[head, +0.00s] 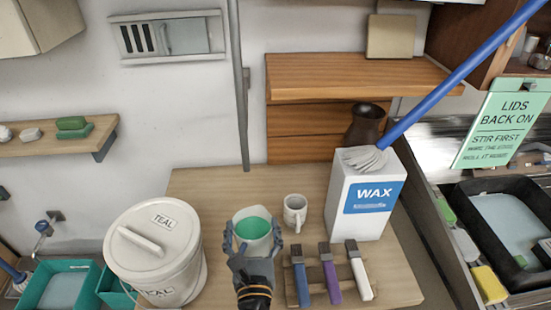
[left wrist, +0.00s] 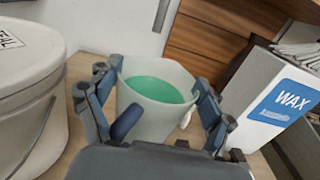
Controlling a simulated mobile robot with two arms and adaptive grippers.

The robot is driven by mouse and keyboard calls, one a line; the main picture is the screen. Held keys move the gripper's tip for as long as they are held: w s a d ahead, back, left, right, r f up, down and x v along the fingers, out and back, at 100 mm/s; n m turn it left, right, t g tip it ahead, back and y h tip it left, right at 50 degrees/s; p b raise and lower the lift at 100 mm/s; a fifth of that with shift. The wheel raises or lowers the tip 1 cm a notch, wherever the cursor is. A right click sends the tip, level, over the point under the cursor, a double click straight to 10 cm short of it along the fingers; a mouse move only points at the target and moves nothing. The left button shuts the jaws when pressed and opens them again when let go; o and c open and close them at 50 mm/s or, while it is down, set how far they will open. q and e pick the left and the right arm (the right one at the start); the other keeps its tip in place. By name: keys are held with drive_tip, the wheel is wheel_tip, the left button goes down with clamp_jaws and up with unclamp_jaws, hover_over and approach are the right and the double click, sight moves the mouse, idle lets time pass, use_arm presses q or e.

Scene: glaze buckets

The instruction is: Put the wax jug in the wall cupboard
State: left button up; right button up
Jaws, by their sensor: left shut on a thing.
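My left gripper (head: 253,235) is shut around a whitish jug (head: 252,218) with green contents, held upright over the front of the wooden table. In the left wrist view the jug (left wrist: 157,95) sits between the fingers (left wrist: 160,105), its open top showing. No label shows on it. A white box marked WAX (head: 365,195) stands to the right, with a blue-handled mop in it. A beige wall cupboard (head: 38,25) is partly seen at the top left. A brown cupboard (head: 475,45) is at the top right. My right gripper is not in view.
A lidded TEAL bucket (head: 155,245) stands left of the jug. A white mug (head: 295,212) and a rack of coloured-handled tools (head: 330,275) are to its right. A dark brown jug (head: 366,125) stands behind the WAX box. A wooden wall shelf (head: 55,137) has free room.

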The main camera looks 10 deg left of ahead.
use_arm(q)
drive_tip(key=s+a+f+m+h+b, duration=0.3)
drive_tip(key=s+a+f+h+b, duration=0.2)
drive_tip(key=s+b, duration=0.4)
drive_tip(key=shift+a+f+t+b, duration=0.3)
drive_tip(key=shift+a+f+b, duration=0.05)
drive_tip(key=shift+f, duration=0.5)
drive_tip(key=shift+d, duration=0.1)
